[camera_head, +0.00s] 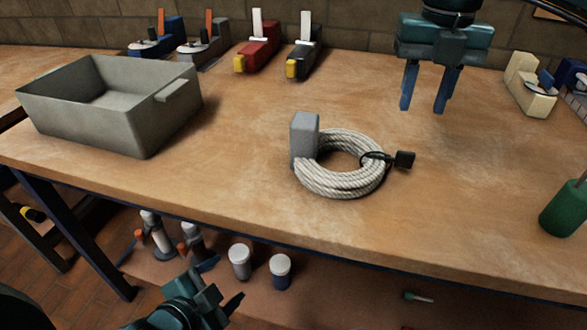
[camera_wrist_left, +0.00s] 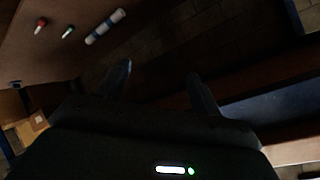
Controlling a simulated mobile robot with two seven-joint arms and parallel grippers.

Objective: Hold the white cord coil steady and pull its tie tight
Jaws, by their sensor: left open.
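The white cord coil (camera_head: 342,186) lies flat on the wooden workbench. A black tie (camera_head: 374,158) wraps the coil's right side and ends in a black block (camera_head: 404,159) that sticks out to the right. A grey upright block (camera_head: 304,140) stands against the coil's left side. My right gripper (camera_head: 423,108) hangs above the bench behind and to the right of the coil, fingers apart and empty. My left gripper (camera_head: 226,300) is low in front of the bench edge, away from the coil. Its two separated, empty fingers show in the left wrist view (camera_wrist_left: 160,84).
A grey open bin (camera_head: 145,130) stands at the left. Several clamp-like tools (camera_head: 258,50) line the back. A cream tool (camera_head: 528,85) and a green-handled item (camera_head: 565,207) are at the right. Jars (camera_head: 280,270) sit on the lower shelf. Bench around the coil is clear.

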